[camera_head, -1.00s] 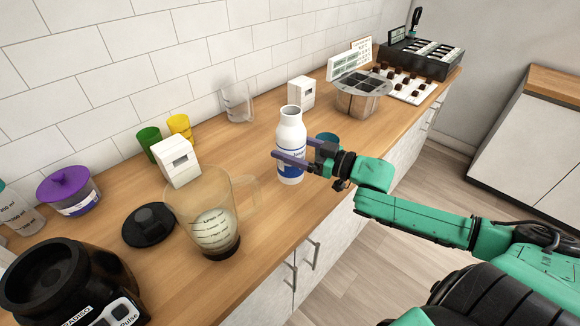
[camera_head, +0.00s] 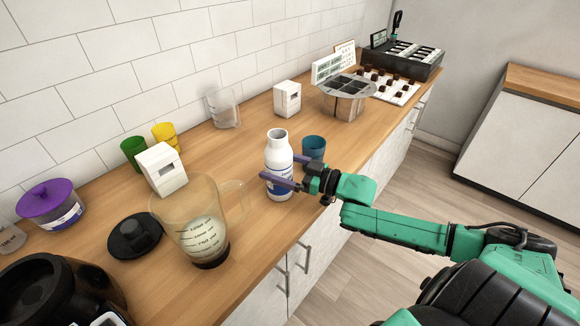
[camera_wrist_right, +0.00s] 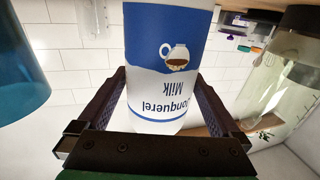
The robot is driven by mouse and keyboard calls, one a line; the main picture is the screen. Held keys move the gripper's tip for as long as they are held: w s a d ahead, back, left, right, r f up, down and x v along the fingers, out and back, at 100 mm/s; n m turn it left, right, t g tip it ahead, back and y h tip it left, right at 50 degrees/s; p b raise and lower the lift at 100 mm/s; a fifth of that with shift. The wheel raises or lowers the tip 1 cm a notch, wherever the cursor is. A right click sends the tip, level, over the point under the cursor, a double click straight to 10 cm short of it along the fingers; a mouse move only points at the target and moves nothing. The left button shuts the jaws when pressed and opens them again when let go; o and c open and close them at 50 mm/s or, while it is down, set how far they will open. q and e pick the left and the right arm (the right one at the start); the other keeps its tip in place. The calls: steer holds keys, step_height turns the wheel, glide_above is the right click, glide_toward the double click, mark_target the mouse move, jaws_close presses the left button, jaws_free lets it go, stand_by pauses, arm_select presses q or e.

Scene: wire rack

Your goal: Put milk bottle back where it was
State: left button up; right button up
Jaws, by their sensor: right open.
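The milk bottle (camera_head: 278,152), white with a blue label, stands upright on the wooden counter (camera_head: 240,165) near its front edge. My right gripper (camera_head: 280,168) is open, with one finger on either side of the bottle's body. The right wrist view shows the bottle (camera_wrist_right: 165,60) upside down in the picture, its label reading "Jonquerel Milk", between the spread fingers of the gripper (camera_wrist_right: 158,95). Clear gaps show beside the bottle there. My left gripper is in no view.
A blue cup (camera_head: 313,146) stands just behind the right finger. A clear blender jug (camera_head: 185,225) stands at front left of the bottle, its handle towards it.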

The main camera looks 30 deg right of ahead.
steer(key=p+v, duration=0.3)
steer(key=v, duration=0.9)
steer(key=s+d+f+m+g+h, duration=0.1)
steer(key=s+d+f+m+h, duration=0.25)
steer(key=f, duration=0.55)
steer(key=s+d+f+g+h, duration=0.1)
steer(key=s+d+f+h, duration=0.25)
steer(key=d+f, duration=0.4)
steer(key=s+d+f+m+g+h, duration=0.2)
steer(key=s+d+f+h, duration=0.15)
steer(key=f, duration=0.65)
steer(key=s+a+f+g, duration=0.25)
steer(key=s+f, duration=0.25)
steer(key=f, duration=0.3)
steer(key=s+a+f+g, duration=0.2)
steer(key=s+a+f, duration=0.1)
steer(key=s+f, duration=0.3)
steer(key=s+a+f+g, duration=0.2)
steer(key=s+a+f, duration=0.2)
steer(key=a, duration=0.3)
steer(key=s+a+f+n+g, duration=0.1)
steer(key=s+a+f+g, duration=0.2)
steer(key=s+a+f, duration=0.2)
steer(key=a+f, duration=0.1)
steer(key=a, duration=0.2)
steer(key=shift+s, duration=0.15)
